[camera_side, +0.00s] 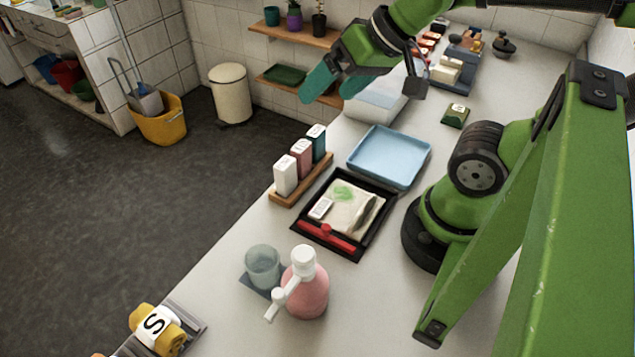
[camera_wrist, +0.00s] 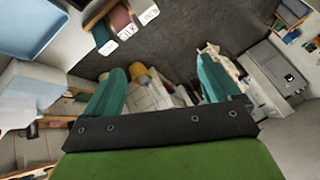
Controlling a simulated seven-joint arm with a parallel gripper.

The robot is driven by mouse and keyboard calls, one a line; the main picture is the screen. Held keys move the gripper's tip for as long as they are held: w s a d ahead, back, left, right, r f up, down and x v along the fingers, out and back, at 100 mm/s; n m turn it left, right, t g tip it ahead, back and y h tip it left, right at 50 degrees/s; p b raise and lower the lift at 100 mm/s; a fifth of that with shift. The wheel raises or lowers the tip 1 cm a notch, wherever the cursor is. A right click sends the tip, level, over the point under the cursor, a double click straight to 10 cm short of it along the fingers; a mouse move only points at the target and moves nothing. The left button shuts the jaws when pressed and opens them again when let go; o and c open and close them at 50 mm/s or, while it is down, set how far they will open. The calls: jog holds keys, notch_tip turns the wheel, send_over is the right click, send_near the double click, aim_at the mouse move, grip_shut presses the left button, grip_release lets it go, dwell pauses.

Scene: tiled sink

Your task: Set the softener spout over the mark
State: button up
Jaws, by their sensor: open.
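A pink pump bottle (camera_side: 305,287) with a white head and spout stands upright at the counter's front. Its spout points down-left, beside a clear grey cup (camera_side: 263,266) on a dark square. A black tray (camera_side: 309,235) holds a pale cloth (camera_side: 348,222) with a green mark (camera_side: 343,192) and a dark patch, plus a red bar. I cannot tell which item is the softener. My gripper (camera_side: 322,92) is open and empty, high beyond the blue tray and away from the bottle. Its teal fingers (camera_wrist: 160,85) are spread apart in the wrist view.
A wooden rack (camera_side: 302,187) holds white, pink and teal cartons, also seen in the wrist view. A blue tray (camera_side: 389,155) lies behind the black tray. A yellow roll marked S (camera_side: 157,330) lies front left. Bare counter lies right of the pink bottle.

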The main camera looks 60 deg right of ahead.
jog(key=shift+c, duration=0.9)
jog(key=a+n, duration=0.1)
jog(key=a, duration=0.1)
jog(key=a+n+g, duration=0.1)
jog(key=a, duration=0.1)
jog(key=w+a+y, duration=0.1)
jog(key=a, duration=0.1)
jog(key=shift+a+f+n+g, duration=0.25)
jog(key=shift+a+n+g, duration=0.15)
jog(key=c, duration=0.7)
notch_tip(320, 180, up, 4)
jog(key=m+g+h, duration=0.3)
jog(key=m+g, duration=0.2)
jog(key=m, duration=0.5)
send_over(278, 292)
notch_tip(278, 292, down, 16)
jog(key=shift+r, duration=0.15)
jog(key=shift+c, duration=0.2)
grip_shut()
